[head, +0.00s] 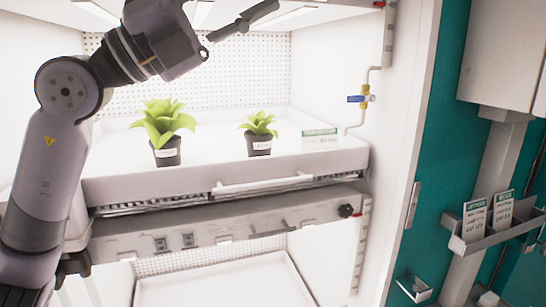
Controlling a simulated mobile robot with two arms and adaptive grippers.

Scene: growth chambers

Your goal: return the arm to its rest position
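My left arm (45,170) comes in from the left edge, rises past the chamber's left side and bends over to the right at the top. Its gripper (243,20) is high in front of the chamber's back wall, above the plants and apart from them. One dark finger points up and to the right. The other finger is not clearly seen, so I cannot tell whether it is open or shut. Nothing shows in its grasp. My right gripper is not in view.
Two potted plants, a larger one (164,128) and a smaller one (260,132), stand on the white shelf tray (215,172) beside a label card (320,139). A blue-handled valve (359,98) is on the right wall. A metal card holder (490,232) is farther right.

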